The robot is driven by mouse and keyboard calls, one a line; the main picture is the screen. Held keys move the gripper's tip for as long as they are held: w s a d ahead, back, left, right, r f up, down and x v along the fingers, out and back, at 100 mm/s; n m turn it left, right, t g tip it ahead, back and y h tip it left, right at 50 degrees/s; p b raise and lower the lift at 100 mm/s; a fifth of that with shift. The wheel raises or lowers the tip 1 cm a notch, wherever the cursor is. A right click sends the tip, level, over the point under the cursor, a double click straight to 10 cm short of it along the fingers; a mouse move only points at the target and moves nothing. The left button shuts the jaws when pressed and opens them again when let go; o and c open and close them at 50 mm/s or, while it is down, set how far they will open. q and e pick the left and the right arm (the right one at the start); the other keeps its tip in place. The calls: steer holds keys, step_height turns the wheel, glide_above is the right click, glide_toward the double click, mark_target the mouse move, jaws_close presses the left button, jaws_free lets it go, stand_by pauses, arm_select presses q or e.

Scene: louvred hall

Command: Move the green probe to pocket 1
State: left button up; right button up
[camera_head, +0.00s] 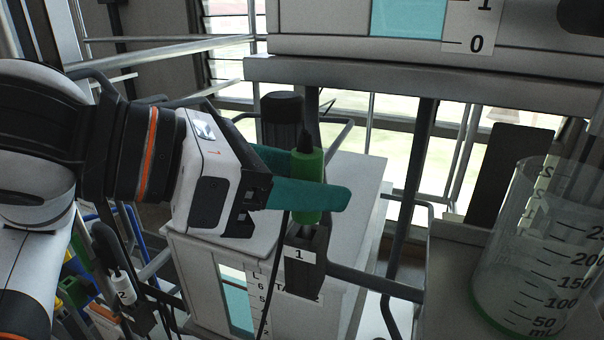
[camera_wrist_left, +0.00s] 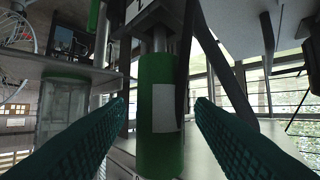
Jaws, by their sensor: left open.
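The green probe (camera_head: 307,170) stands upright at pocket 1 (camera_head: 302,254), a dark holder with a white "1" label. My left gripper (camera_head: 325,182) is open, with one teal finger in front of the probe and the other behind it. In the left wrist view the probe's green body (camera_wrist_left: 151,152), with a white label, lies between the two open fingers (camera_wrist_left: 160,103), with gaps on both sides. A metal shaft runs from it towards the dark holder; how deep it sits is hidden. My right gripper is not in view.
A holder labelled 2 (camera_head: 124,293) with a dark cabled item is at lower left. A large graduated beaker (camera_head: 545,250) stands at right. A grey shelf (camera_head: 420,80) hangs above, and dark posts and rails surround pocket 1. A black cable hangs beside the probe.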

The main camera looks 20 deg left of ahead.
arm_select(q)
step_height(320, 180, up, 6)
steer(key=s+a+p, duration=0.2)
steer(key=p, duration=0.1)
steer(key=shift+s+a+f+p, duration=0.15)
steer(key=shift+s+a+p, duration=0.2)
steer(key=shift+p, duration=0.05)
